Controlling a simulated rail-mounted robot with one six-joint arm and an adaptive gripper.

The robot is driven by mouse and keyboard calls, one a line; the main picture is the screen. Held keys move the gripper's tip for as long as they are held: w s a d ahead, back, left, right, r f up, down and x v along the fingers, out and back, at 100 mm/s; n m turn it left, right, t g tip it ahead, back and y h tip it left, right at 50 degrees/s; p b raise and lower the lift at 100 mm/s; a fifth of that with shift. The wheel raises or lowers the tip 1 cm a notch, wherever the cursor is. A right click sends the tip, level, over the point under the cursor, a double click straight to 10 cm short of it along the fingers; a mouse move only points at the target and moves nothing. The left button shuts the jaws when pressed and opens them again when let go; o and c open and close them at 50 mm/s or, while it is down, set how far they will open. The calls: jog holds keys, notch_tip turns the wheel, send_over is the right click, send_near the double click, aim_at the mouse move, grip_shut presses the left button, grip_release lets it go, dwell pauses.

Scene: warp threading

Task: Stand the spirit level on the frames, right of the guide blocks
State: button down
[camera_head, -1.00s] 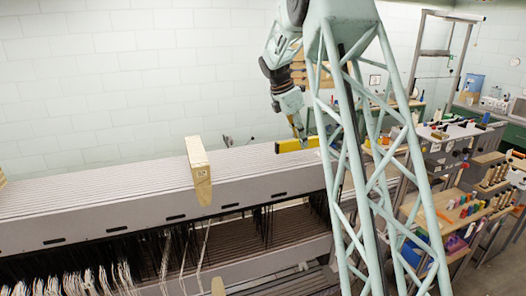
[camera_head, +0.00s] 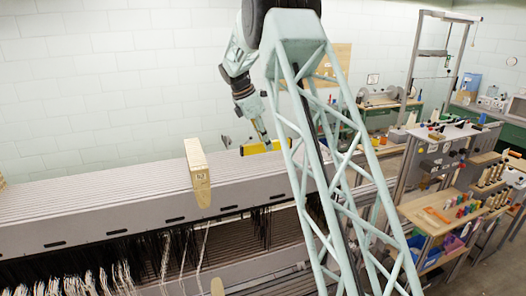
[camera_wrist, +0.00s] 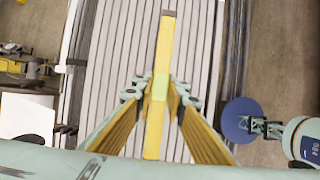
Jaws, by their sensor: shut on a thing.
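The spirit level (camera_head: 254,148) is a yellow bar. My gripper (camera_head: 262,137) is shut on it from above, near its middle. In the wrist view the level (camera_wrist: 166,42) runs lengthwise along the strips between my fingertips (camera_wrist: 160,88). The frames (camera_head: 120,195) are a long bank of thin grey slats, also below the level in the wrist view (camera_wrist: 112,60). A pale wooden guide block (camera_head: 197,170) stands across the frames, left of the level. I cannot tell whether the level touches the frames. My lattice column hides part of the frames' right end.
Dark and white threads (camera_head: 100,270) hang below the frames at the front left. A shelf unit (camera_head: 440,215) with coloured spools stands at the right. The frames' top is bare between the guide block and the level.

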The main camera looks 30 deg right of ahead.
aim_at(263, 150)
jog(key=shift+w, duration=0.1)
dwell(0.3)
jog(key=shift+w+a, duration=0.25)
jog(key=shift+a, duration=0.2)
jog(key=shift+w+a+f, duration=0.1)
jog(key=shift+a+f, duration=0.1)
jog(key=shift+f, duration=0.05)
jog(key=shift+f+p, duration=0.45)
jog(key=shift+f, duration=1.1)
jog(key=shift+f, duration=0.15)
jog(key=c, duration=2.6)
grip_release()
jog(key=shift+r, duration=0.2)
jog(key=shift+b+v, duration=0.45)
jog(key=shift+v, duration=5.45)
